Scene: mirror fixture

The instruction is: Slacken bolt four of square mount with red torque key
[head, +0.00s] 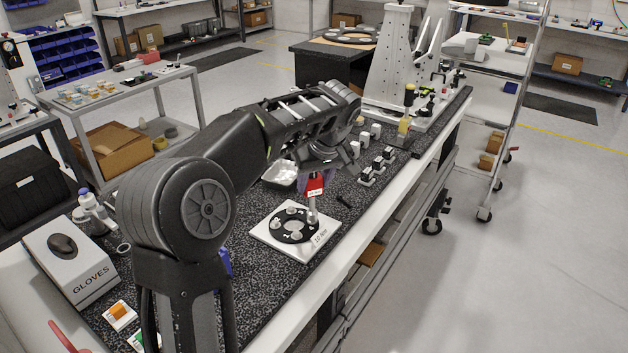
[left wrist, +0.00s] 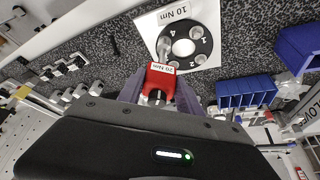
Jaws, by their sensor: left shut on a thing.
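The square mount is a white plate (head: 265,238) with a black ring, numbered bolts and a "10 Nm" label; it also shows in the left wrist view (left wrist: 145,28). My left gripper (head: 314,178) is shut on the red torque key (head: 315,187), just above the mount. In the left wrist view the key (left wrist: 160,82) sits between the fingers, with a "20 Nm" label. The key's silver shaft (head: 312,213) points down at the ring's right side, by the number 4. It hides the bolt there, so I cannot tell whether it touches. My right gripper is out of view.
A small black piece (head: 343,201) lies right of the mount. Behind stand a clear tray (head: 280,173), several small blocks (head: 370,173) and a tall white perforated fixture (head: 390,60). A gloves box (head: 72,262) is at the left. The speckled bench front of the mount is clear.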

